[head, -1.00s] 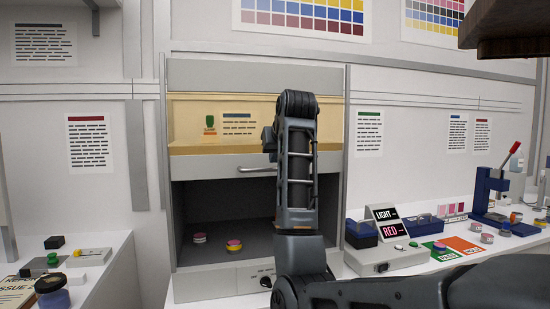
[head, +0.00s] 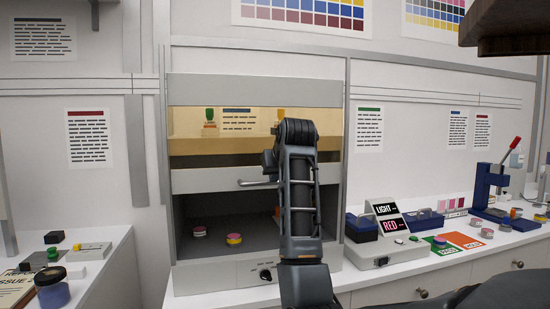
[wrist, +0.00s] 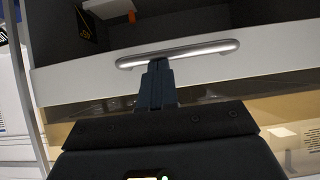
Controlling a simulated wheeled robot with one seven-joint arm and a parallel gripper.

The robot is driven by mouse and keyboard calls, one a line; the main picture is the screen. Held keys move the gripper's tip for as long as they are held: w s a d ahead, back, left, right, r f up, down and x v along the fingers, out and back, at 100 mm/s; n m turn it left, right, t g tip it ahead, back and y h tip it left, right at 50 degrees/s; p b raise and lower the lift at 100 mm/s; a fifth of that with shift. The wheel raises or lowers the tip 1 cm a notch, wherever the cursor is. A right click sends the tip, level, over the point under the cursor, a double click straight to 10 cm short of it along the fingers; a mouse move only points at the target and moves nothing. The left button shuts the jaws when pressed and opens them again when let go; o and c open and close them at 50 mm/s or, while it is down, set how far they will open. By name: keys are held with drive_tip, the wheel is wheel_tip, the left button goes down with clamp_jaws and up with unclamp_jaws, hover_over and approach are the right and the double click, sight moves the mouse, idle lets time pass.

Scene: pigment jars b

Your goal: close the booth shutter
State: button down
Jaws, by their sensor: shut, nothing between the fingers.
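The booth shutter (head: 215,182) is partly lowered, its pale rail hanging across the booth front with tinted glass above it. Below the rail the booth (head: 205,212) stays open. The metal handle (head: 256,184) shows its left end in the head view; my arm hides the rest. The wrist view shows the whole handle (wrist: 200,50) on the rail, with the dark booth inside at the top of that picture. My gripper (wrist: 157,68) is shut and empty, its tips at the handle on the glass side; contact is unclear. In the head view my wrist hides the fingers.
Inside the booth stand a pink-lidded jar (head: 199,231) and a pink and yellow jar (head: 234,239). A light box (head: 386,250) with LIGHT and RED signs stands at right, near a blue press (head: 490,190). A dark-lidded jar (head: 52,288) is on the left counter.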

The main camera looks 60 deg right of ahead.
wheel_tip(320, 180, down, 22)
drive_tip(key=b, duration=0.5)
drive_tip(key=shift+r, duration=0.2)
drive_tip(key=shift+f, duration=0.1)
